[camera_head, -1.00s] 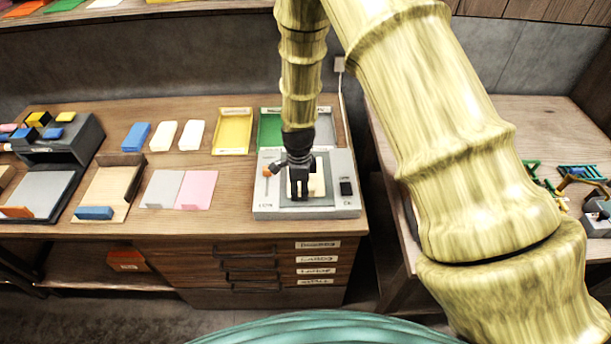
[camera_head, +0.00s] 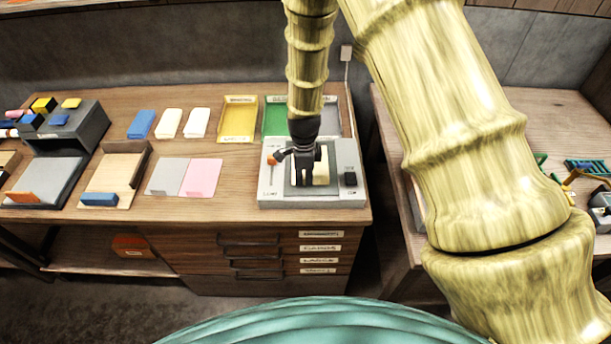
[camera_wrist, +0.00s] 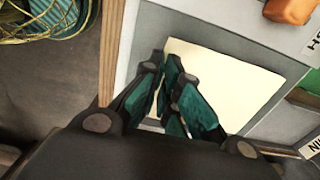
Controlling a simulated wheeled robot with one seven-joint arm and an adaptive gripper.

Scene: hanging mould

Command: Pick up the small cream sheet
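The small cream sheet (camera_wrist: 225,75) lies on the plate of a grey desk device (camera_head: 270,197). It shows as a cream patch (camera_head: 321,171) beside my gripper in the head view. My gripper (camera_head: 305,180) points down over the device, at the left part of the sheet. In the wrist view my gripper (camera_wrist: 167,60) has its two teal-padded fingers close together, with a narrow gap between them, across the sheet's left edge. I see nothing held between them. The fingers hide part of the sheet, and whether the tips touch it is unclear.
An orange-knobbed lever (camera_head: 273,160) and a black switch (camera_head: 350,179) flank the plate. Yellow (camera_head: 238,120) and green (camera_head: 275,118) trays stand behind. Grey (camera_head: 166,176) and pink (camera_head: 201,177) sheets lie to the left. Another table (camera_head: 540,125) stands at right.

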